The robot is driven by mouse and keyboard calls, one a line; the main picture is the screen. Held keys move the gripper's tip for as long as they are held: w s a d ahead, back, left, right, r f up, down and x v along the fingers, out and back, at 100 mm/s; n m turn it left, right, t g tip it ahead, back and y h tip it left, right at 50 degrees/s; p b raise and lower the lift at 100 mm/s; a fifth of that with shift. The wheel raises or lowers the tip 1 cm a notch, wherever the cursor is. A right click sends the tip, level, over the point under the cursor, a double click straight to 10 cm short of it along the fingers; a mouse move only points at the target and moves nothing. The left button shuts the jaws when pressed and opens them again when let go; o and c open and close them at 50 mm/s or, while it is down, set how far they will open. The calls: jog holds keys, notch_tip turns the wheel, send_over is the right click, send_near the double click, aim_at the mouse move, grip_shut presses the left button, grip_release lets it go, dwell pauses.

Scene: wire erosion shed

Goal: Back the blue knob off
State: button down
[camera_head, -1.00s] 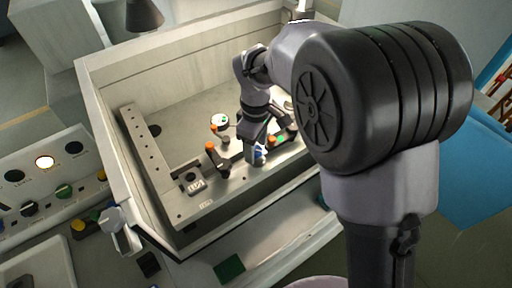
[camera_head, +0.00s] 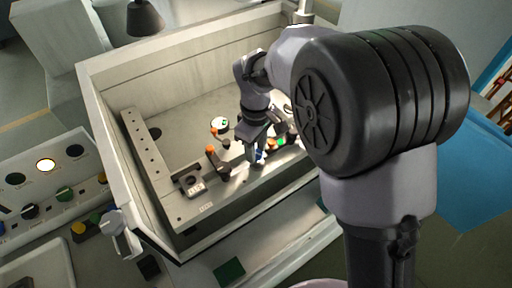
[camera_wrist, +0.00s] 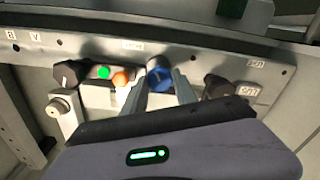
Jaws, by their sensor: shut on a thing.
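The blue knob (camera_wrist: 159,77) sits on the metal ledge inside the machine tank in the wrist view. The fingers of my gripper (camera_wrist: 160,88) stand on either side of it, and the gripper is shut on it. In the head view my gripper (camera_head: 255,152) reaches down to the ledge, and only a small patch of the blue knob (camera_head: 260,156) shows beside the fingers.
The tank wall (camera_head: 110,140) stands around the ledge. Close beside the knob are an orange-tipped part (camera_wrist: 122,79), a green-topped part (camera_wrist: 103,72) and a black knob (camera_wrist: 218,87). A control panel (camera_head: 50,190) with several knobs stands at the left.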

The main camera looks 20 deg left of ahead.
jog(key=m, duration=0.5)
jog(key=shift+p, duration=0.3)
jog(key=m, duration=0.4)
jog(key=shift+m, duration=0.4)
jog(key=m+b, duration=0.1)
jog(key=m, duration=0.4)
jog(key=shift+a+m+b, duration=0.1)
jog(key=shift+m+b, duration=0.3)
jog(key=shift+m, duration=2.3)
jog(key=c, duration=1)
grip_release()
jog(key=shift+o, duration=0.2)
notch_tip(320, 180, up, 18)
jog(key=p, duration=0.5)
jog(key=shift+f, duration=0.25)
